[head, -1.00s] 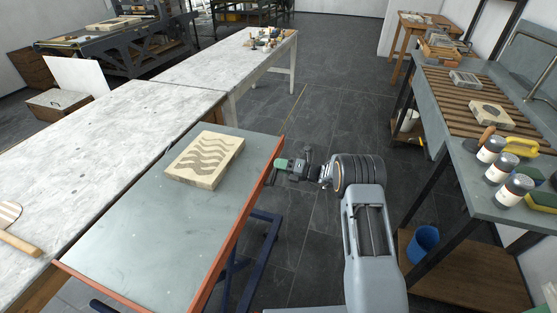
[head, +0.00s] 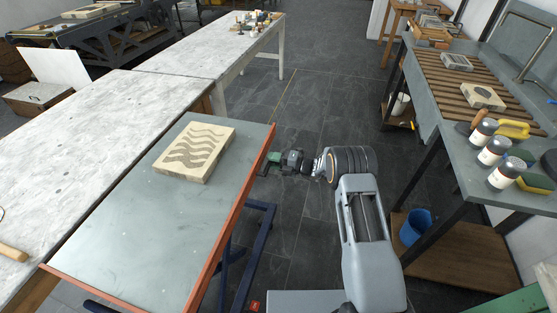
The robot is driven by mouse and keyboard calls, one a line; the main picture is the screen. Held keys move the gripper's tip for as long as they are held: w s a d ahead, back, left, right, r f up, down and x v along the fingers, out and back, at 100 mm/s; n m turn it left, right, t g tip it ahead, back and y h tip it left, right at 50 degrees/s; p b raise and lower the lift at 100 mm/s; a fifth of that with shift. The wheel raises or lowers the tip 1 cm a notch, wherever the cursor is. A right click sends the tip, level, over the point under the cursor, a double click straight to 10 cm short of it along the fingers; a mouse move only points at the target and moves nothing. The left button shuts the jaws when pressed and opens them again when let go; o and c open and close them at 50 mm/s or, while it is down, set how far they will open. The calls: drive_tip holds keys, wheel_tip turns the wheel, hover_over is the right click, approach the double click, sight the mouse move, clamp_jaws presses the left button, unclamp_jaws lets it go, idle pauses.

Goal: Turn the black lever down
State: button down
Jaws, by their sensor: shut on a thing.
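My gripper (head: 268,163) is at the right edge of the grey-topped lift table, beside its orange-red rim. Its jaws are shut on a small dark piece, the black lever (head: 263,170), of which only a little shows below the fingers. The lever's full length and angle are too small and covered to tell. My arm reaches in from the lower right of the head view.
The table top (head: 130,230) carries a pale stone block (head: 195,152) with a wavy dark pattern. Blue legs (head: 262,235) stand under it. A long marble-topped table (head: 70,130) is at left. A sink bench with bottles (head: 495,150) is at right. Dark floor lies between.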

drive_tip(key=shift+f, duration=0.1)
drive_tip(key=c, duration=0.9)
unclamp_jaws()
drive_tip(key=v, duration=1.3)
drive_tip(key=shift+s+d, duration=0.15)
drive_tip(key=shift+d, duration=0.2)
